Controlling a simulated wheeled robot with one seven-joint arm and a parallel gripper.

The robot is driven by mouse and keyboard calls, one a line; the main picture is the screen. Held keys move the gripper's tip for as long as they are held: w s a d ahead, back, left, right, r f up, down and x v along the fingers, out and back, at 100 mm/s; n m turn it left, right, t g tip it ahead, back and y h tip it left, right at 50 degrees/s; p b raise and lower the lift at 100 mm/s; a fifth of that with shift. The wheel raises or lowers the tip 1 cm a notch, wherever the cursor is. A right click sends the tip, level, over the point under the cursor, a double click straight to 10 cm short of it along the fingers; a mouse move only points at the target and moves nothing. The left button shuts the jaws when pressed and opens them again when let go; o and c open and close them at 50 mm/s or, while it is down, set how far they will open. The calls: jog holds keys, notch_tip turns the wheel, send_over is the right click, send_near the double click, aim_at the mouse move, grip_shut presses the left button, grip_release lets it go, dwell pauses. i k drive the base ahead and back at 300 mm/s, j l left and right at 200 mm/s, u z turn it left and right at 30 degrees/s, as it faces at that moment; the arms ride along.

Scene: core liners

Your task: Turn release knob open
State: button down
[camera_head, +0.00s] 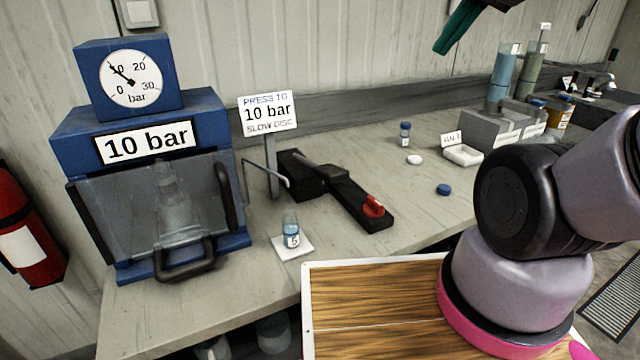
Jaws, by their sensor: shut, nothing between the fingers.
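The release knob (373,206) is a small red knob on the near end of a long black pump body (352,200) on the bench. Its handle points up and slightly left in the picture. My gripper (441,49) shows only in part at the top edge, as a teal finger below a black piece. It is shut and empty, high above the bench and well apart from the knob. A blue press (140,125) stands at the left with a clear front shield and a dial gauge (131,78), whose needle points near 10.
A blue cap (443,189) and a white cap (414,159) lie to the right. My arm fills the right side.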

aim_at(373, 208)
jog(key=k+l+u, duration=0.1)
jog(key=k+u, duration=0.4)
jog(key=u, duration=0.2)
